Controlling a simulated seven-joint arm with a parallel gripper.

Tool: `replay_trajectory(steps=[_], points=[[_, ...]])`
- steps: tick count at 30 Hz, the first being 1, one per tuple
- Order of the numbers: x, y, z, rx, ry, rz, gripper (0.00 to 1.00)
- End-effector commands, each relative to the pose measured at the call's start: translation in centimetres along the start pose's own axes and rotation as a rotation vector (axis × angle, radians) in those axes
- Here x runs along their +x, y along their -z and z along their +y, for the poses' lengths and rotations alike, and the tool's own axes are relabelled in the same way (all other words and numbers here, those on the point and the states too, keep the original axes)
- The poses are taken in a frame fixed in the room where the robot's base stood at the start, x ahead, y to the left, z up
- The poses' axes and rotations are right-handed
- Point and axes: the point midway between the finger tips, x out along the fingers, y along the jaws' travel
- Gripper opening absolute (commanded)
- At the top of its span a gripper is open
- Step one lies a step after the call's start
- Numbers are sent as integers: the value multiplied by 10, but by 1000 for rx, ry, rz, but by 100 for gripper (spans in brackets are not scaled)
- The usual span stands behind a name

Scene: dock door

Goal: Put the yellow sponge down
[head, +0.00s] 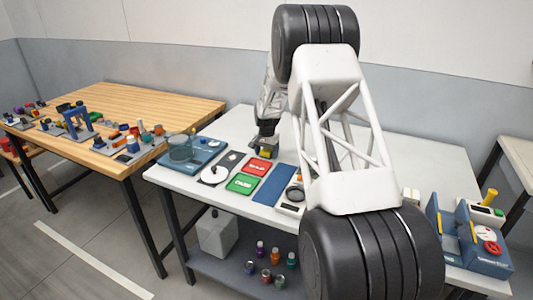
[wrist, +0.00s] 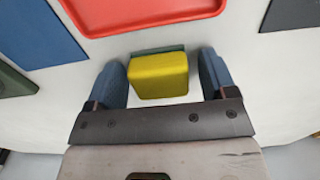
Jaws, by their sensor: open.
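The yellow sponge (wrist: 158,76) is in the wrist view, between the two blue fingers of my gripper (wrist: 162,82). A thin strip of pale table shows between it and each finger, so the fingers look apart from it. A grey-green edge shows along its far side. In the head view the sponge (head: 265,152) is a small yellow patch under my gripper (head: 264,146), by the back of the red tray (head: 257,167). My gripper is open around the sponge and points down at the white table (head: 235,127). I cannot tell exactly how the sponge's underside meets the table.
The red tray's edge is close to my gripper. A green tray (head: 243,184), a blue mat (head: 273,185) and a white round dish (head: 214,175) lie nearby. A blue tray with a clear container (head: 181,148) stands left. A blue device (head: 480,245) stands far right.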

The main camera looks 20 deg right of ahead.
Motion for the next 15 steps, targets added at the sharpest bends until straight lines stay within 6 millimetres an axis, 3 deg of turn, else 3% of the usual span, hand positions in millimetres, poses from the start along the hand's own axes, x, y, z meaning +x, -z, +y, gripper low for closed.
replay_trajectory(steps=[8, 15], points=[[-15, 0, 0, 0, 0, 0, 78], [-48, 0, 0, 0, 1, 2, 78]])
